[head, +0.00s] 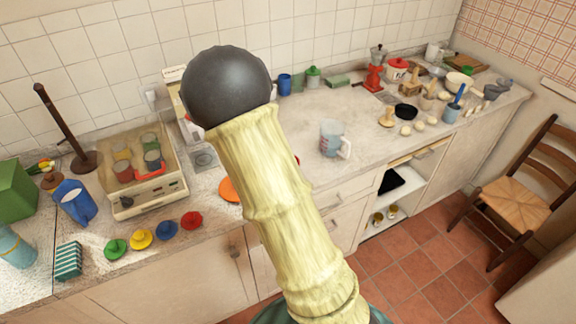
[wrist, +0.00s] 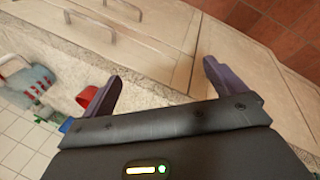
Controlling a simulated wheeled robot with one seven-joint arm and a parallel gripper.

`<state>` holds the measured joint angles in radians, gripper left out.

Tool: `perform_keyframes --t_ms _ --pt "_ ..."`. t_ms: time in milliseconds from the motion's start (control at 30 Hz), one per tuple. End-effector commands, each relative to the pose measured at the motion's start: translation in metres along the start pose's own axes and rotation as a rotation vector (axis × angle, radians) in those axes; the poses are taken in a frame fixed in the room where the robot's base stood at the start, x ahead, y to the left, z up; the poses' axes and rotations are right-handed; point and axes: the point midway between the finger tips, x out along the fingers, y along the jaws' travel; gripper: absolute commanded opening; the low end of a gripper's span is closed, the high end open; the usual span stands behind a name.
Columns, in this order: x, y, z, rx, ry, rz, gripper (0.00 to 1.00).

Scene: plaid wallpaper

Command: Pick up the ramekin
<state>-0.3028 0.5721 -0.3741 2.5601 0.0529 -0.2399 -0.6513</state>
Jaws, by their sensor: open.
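I cannot single out the ramekin with certainty. A small red object (wrist: 86,98) lies on the counter beside the left finger in the wrist view; it is partly covered by that finger, and its shape is unclear. In the head view a sliver of red (head: 297,160) shows at the right edge of my arm, mostly hidden. My gripper (wrist: 162,72) is open with nothing between its fingers, pointing towards the counter's front edge and the drawer fronts. The gripper is hidden in the head view, where my pale, ribbed arm fills the middle.
Several coloured hat-shaped pieces line the front edge. A chair (head: 525,185) stands right.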

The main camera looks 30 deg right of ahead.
Motion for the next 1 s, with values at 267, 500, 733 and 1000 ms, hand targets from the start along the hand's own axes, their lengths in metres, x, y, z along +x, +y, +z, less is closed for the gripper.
perform_keyframes --t_ms 267,500,733,1000 --pt "0.040 0.029 0.020 -0.456 -0.091 0.214 0.96" --pt "0.048 0.064 0.024 -0.927 -0.195 0.431 0.96" --pt "0.035 0.094 0.004 -1.436 -0.320 0.662 0.96" --pt "0.014 0.104 -0.029 -1.866 -0.436 0.868 0.96"
